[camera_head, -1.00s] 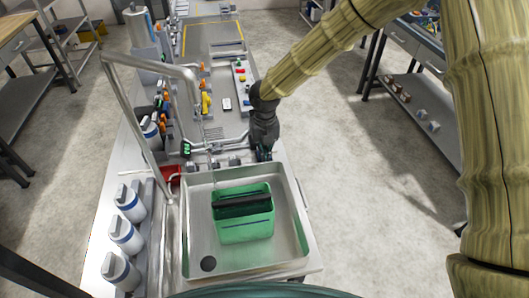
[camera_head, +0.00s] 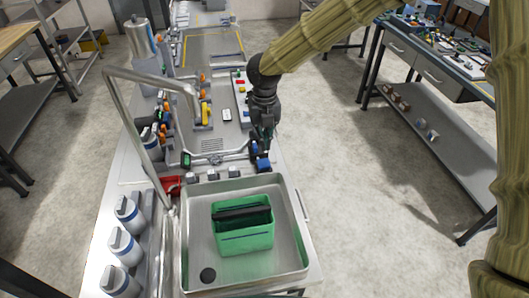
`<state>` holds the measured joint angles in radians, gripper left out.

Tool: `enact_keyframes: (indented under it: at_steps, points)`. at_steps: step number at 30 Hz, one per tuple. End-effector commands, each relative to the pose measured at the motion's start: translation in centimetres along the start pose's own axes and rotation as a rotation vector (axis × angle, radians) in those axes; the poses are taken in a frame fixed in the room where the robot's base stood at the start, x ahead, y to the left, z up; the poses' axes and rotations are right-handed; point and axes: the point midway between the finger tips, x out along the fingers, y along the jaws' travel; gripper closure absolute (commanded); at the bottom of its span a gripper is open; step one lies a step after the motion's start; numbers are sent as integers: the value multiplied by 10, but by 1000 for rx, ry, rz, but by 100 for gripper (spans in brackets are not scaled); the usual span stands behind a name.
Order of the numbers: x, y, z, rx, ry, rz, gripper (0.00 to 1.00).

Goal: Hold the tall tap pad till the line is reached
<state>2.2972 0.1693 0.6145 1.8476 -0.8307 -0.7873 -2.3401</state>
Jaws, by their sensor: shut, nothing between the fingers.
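A green bucket (camera_head: 246,241) with a black handle (camera_head: 242,212) stands in the steel sink (camera_head: 291,190). A dark line (camera_head: 246,236) crosses its front; any water level inside cannot be made out. A tall grey tap (camera_head: 151,77) arches at the left of the sink. A low pipe behind the sink has a green end piece (camera_head: 186,160) at left and a blue end piece (camera_head: 262,164) at right. My gripper (camera_head: 263,149) is shut and points down just above the blue piece; whether it touches it I cannot tell. Which piece is the tall tap's pad is unclear.
Several small grey blocks (camera_head: 214,175) line the sink's back edge, with a red item (camera_head: 171,186) at its left corner. Several white bottles (camera_head: 125,246) stand left of the sink. Yellow and orange fittings (camera_head: 204,113) stand farther back. The floor at right is clear.

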Motion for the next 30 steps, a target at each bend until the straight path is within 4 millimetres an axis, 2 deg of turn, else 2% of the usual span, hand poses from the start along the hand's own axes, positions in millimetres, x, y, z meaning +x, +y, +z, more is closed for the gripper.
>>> enact_keyframes:
  at_steps: [4, 9, 30]
  points:
    - [-17, 0, 1, 1, -2, 0, 100]
    - [-27, 0, 0, 0, -1, 1, 100]
    - [-29, 0, 0, 0, 0, 0, 100]
